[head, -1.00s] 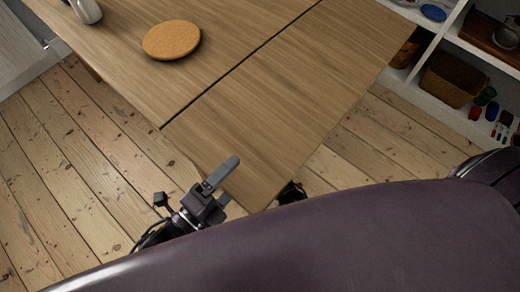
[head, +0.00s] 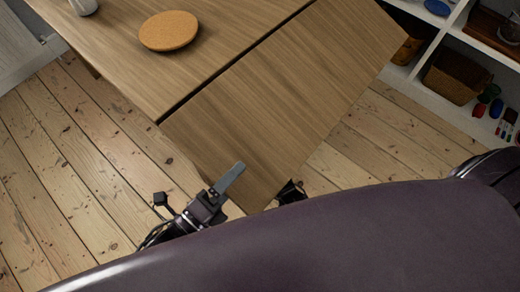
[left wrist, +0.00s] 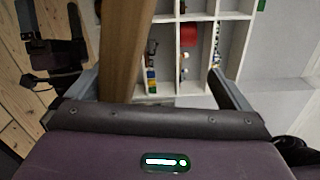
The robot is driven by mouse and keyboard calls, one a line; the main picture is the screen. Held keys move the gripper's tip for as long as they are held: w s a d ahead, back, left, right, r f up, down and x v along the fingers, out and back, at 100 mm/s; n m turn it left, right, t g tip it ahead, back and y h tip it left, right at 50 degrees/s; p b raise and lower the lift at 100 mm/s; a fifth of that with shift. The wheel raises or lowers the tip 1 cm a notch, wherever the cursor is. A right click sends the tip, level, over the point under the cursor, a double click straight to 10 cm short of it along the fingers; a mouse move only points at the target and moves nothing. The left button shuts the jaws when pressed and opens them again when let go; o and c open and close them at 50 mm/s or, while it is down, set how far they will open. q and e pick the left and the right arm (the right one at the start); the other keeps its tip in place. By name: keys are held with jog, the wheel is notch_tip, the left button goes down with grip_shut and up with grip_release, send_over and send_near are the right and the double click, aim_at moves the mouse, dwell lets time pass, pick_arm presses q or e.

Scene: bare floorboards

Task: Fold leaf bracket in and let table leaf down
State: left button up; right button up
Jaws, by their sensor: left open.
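The table leaf (head: 275,100) is the wooden panel on the right of the seam, sloping slightly down from the fixed table top (head: 190,65). My left gripper (head: 226,183) is at the leaf's near corner, with one finger showing over the wood. In the left wrist view its fingers are wide apart, and the leaf (left wrist: 122,50) shows nearly edge-on between them; contact cannot be told. My right gripper (head: 291,192) shows only as a small dark part beside the leaf's near edge, mostly hidden by my body. The leaf bracket is not visible.
A round cork mat (head: 169,31) and a pale cup (head: 84,5) are on the fixed top. A white shelf unit at the right holds a wicker basket (head: 455,77) and small coloured items. Bare floorboards (head: 75,160) are clear at the left.

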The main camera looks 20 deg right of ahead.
aim_at(233, 188)
pick_arm(q)
jog(key=shift+s+d, duration=0.15)
jog(key=shift+f+m+b, duration=0.4)
jog(key=shift+f+b, duration=0.15)
jog(key=shift+f, duration=0.1)
jog(key=shift+w+a+f+m+b, duration=0.2)
jog(key=shift+f+m+b, duration=0.35)
jog(key=shift+f, duration=0.35)
jog(key=shift+w+a+f+m+b, duration=0.1)
jog(key=shift+w+f+m+b, duration=0.1)
jog(key=shift+f+m+b, duration=0.55)
jog(key=shift+f, duration=0.15)
jog(key=shift+f, duration=0.15)
jog(key=f+b, duration=0.1)
jog(key=w+f+m+b, duration=0.1)
jog(key=f, duration=0.1)
jog(key=w+a+f+m+b, duration=0.1)
jog(key=shift+f, duration=0.2)
